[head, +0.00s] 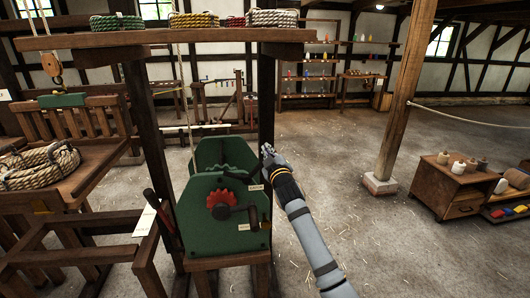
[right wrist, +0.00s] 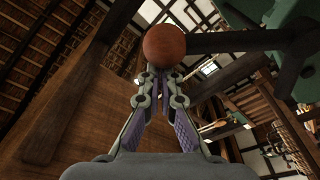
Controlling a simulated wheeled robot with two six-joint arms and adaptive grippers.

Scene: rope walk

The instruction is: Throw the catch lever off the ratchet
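The green winch (head: 190,222) stands on a wooden frame, with a red ratchet wheel (head: 221,203) and a dark crank (head: 241,212) on its near face. My right gripper (head: 268,151) is at the winch's upper right edge. In the right wrist view its fingers (right wrist: 161,78) are drawn together. A red-brown ball knob (right wrist: 164,46) is at the fingertips, wider than the gap between them; touch is unclear. A dark lever bar (right wrist: 235,42) runs from the knob to the green housing (right wrist: 297,45). The lever is not clear in the head view. My left gripper is not in view.
A wooden post (head: 267,100) stands close behind my right gripper, under a shelf (head: 160,38) with rope coils. A bench (head: 85,180) with coiled rope is at left. A low cabinet (head: 447,187) stands at right. The floor between is clear.

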